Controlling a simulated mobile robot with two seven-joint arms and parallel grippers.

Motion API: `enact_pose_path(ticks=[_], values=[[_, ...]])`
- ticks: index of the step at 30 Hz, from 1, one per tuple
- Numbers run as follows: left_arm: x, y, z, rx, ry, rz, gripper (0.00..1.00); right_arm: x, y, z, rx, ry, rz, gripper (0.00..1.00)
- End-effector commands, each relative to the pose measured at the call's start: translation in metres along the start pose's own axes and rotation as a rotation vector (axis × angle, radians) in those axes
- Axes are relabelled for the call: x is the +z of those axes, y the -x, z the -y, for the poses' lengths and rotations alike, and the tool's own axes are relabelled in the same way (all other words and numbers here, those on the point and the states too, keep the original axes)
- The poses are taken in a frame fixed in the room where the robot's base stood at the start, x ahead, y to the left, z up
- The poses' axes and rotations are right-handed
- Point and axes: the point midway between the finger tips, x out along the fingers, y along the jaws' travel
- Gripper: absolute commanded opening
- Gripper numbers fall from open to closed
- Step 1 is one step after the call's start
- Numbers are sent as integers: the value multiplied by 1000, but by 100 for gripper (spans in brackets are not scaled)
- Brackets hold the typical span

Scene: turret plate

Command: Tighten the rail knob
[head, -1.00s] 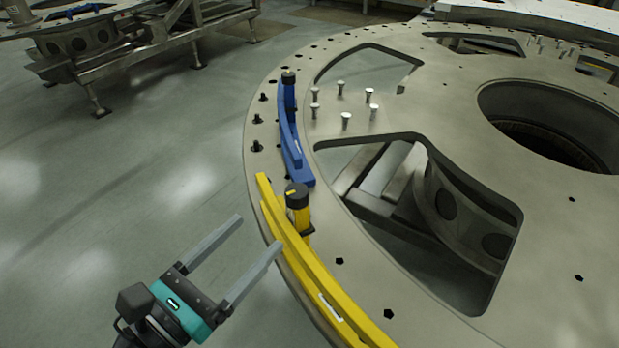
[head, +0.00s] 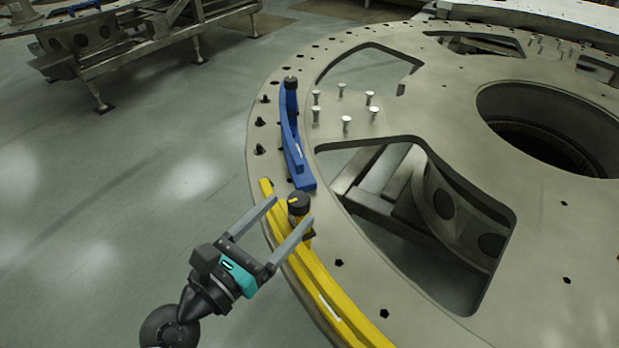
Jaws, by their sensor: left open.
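The yellow rail (head: 335,303) lies along the left rim of the turret plate (head: 450,262). Its black-topped knob (head: 298,200) stands upright near the rail's far end, with a yellow mark on top. My left gripper (head: 290,212) is open, its two grey fingers pointing up and right. The fingertips reach the knob in the picture, one on its left and one overlapping its lower part. I cannot tell whether they touch it. A blue rail (head: 296,160) with its own black knob (head: 290,83) sits farther along the rim. My right gripper is not in view.
Several silver bolts (head: 346,122) stand upright on the plate right of the blue rail. Large cutouts (head: 440,240) and a round centre opening (head: 545,125) break the plate. Black studs (head: 259,150) line the rim.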

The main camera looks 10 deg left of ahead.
Motion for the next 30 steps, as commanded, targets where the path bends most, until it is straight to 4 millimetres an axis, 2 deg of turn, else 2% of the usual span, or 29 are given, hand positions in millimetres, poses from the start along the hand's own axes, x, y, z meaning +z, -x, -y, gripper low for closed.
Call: enact_pose_path(ticks=[6, 15, 21, 29, 30], values=[[3, -32, -1, 3, 1, 3, 77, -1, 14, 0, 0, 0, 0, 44], [1, -66, 0, 2, 3, 2, 77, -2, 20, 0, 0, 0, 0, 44], [0, -75, 0, 0, 1, 0, 77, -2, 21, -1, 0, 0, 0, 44], [0, -76, 0, 0, 1, 0, 77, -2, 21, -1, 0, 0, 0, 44], [0, -76, 0, 0, 1, 0, 73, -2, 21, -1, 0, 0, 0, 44]])
